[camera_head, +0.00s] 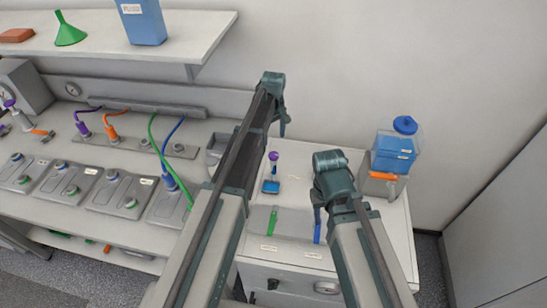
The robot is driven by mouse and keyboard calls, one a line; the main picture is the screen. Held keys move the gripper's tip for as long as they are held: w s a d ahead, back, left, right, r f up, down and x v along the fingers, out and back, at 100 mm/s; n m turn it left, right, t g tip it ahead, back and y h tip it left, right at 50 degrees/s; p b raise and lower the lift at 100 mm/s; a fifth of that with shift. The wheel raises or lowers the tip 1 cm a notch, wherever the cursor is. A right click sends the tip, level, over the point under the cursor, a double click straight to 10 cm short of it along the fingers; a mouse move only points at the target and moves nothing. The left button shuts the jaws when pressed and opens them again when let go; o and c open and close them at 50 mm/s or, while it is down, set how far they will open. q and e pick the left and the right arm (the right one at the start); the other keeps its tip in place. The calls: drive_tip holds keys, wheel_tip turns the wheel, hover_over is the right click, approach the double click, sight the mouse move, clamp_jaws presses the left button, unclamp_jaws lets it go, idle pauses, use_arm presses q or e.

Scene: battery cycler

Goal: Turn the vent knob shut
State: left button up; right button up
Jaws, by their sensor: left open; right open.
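No knob carries a readable label, so I cannot tell which one is the vent knob. A purple-topped knob or handle (273,157) stands on the white cabinet top, behind a small blue block (271,187). A dark knob (273,284) is on the cabinet front. An orange lever (384,176) is under the blue-lidded container at the right. My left gripper (284,128) is open and hangs above the back of the cabinet, apart from the purple-topped piece. My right gripper (317,212) is open above the cabinet's middle. Its fingertips are small and partly hidden.
Left of the cabinet is a bench with several grey cell boxes (121,192) and coloured cables. A shelf (190,48) holds a green funnel (68,31) and a blue container (143,22). A clear blue-lidded container (396,150) stands at the cabinet's right back.

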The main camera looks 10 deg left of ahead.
sight(274, 154)
use_arm(q)
wheel_tip(274, 154, down, 9)
drive_tip(key=b, duration=0.8)
drive_tip(key=shift+f, duration=0.1)
use_arm(e)
wheel_tip(274, 154, down, 9)
drive_tip(key=shift+f, duration=0.1)
use_arm(q)
drive_tip(key=shift+c, duration=0.3)
clamp_jaws()
